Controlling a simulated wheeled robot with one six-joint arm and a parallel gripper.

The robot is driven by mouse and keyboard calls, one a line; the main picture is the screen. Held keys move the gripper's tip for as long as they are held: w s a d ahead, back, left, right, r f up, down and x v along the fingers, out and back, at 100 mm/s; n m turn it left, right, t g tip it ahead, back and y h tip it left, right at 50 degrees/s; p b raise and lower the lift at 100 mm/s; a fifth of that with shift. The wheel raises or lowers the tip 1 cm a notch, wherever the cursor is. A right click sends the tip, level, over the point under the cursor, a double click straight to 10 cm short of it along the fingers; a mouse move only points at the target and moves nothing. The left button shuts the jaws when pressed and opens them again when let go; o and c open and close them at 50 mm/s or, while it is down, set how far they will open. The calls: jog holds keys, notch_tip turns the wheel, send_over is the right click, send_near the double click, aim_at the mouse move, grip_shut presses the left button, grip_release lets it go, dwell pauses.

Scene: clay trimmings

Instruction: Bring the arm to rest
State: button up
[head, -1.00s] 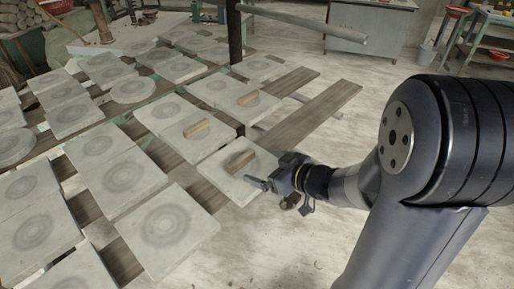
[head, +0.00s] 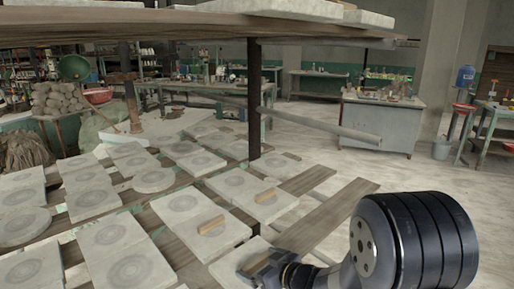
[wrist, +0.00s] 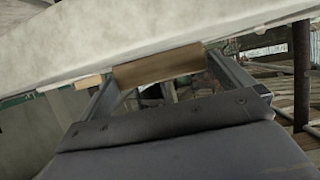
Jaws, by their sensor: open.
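My gripper (head: 262,268) is at the lower middle of the head view, low over the nearest pale slab (head: 228,262). The wrist view shows its two fingers spread apart, so it is open. A tan clay strip (wrist: 158,66) shows between the fingertips in the wrist view, against a pale slab (wrist: 150,32); I cannot tell whether a finger touches it. Another tan strip (wrist: 88,82) shows beyond the left finger.
Round-marked slabs (head: 128,268) cover the wooden boards to the left. A dark post (head: 254,100) rises behind them and an upper shelf (head: 190,28) crosses overhead. A grey pipe (head: 318,125) sticks out right. Open floor (head: 420,180) lies to the right.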

jog(key=shift+x, duration=0.95)
jog(key=shift+r, duration=0.35)
jog(key=shift+s+d+f, duration=0.1)
